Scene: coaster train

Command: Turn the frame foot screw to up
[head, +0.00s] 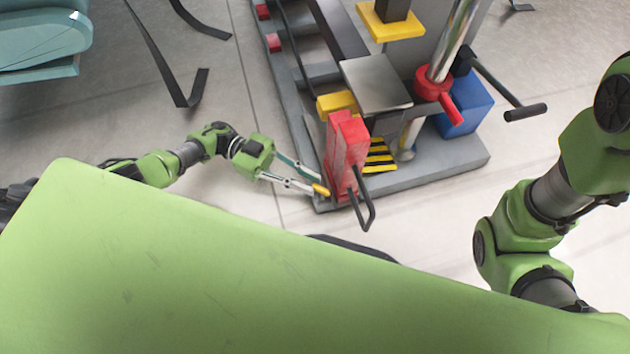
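My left gripper (316,184) is low beside the near left corner of the grey machine frame (430,168). Its two fingers are visibly apart and point right toward the frame. A small yellow piece (321,190) sits at the tip of the lower finger, next to the frame's corner; it may be the foot screw, but its shape is too small to make out. I cannot tell whether the fingers touch it. My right arm (530,222) shows at the right, but its gripper is out of view.
A red upright block (346,150) with a black handle (366,205) stands right of the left gripper. A red collar with a lever (437,88), a blue box (465,105) and a black-gripped bar (525,112) are farther right.

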